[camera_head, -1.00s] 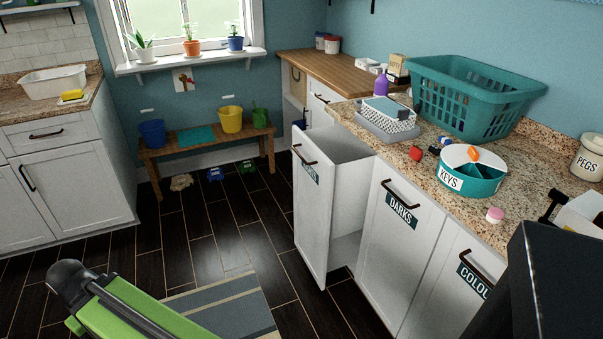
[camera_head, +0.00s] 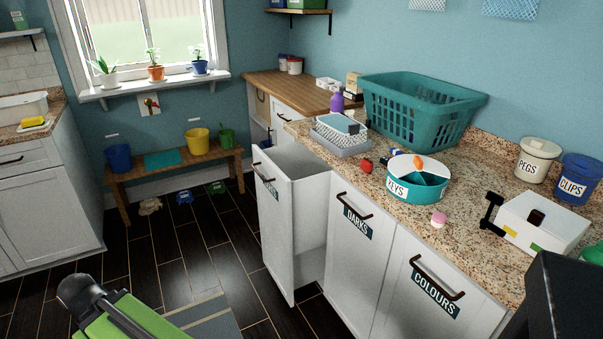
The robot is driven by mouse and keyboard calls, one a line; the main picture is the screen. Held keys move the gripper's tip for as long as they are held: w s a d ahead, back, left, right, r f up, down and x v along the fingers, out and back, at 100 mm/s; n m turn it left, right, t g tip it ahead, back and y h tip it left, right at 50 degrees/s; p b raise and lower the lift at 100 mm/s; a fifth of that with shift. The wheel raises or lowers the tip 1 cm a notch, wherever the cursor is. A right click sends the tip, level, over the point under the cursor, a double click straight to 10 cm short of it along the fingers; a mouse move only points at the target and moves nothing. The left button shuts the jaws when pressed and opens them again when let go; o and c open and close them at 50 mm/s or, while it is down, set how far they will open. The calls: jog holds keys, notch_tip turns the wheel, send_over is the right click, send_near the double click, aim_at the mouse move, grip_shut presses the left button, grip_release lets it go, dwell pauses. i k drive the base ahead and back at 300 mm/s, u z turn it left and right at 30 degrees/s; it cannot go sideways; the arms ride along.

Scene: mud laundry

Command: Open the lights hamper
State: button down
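The lights hamper (camera_head: 277,225) is a white tilt-out front at the far end of the counter row. It is tilted outward, with a gap between its top edge and the counter and its white inner side showing. Its dark handle (camera_head: 264,172) is at the top of the front, with a label below it that is too oblique to read fully. My green and black arm shows at the lower left, apart from the hamper. My gripper's fingertips cannot be made out.
The darks hamper (camera_head: 343,260) and colours hamper (camera_head: 432,285) are shut beside it. The granite counter (camera_head: 462,215) bears a teal basket (camera_head: 415,105), a keys tray (camera_head: 417,184) and a white box (camera_head: 543,222). A wooden bench (camera_head: 172,172) stands at the back. Dark floor (camera_head: 205,250) is clear left of the hamper.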

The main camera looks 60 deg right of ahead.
aim_at(293, 183)
jog(key=u, duration=0.05)
jog(key=i, duration=0.9)
jog(key=z, duration=0.05)
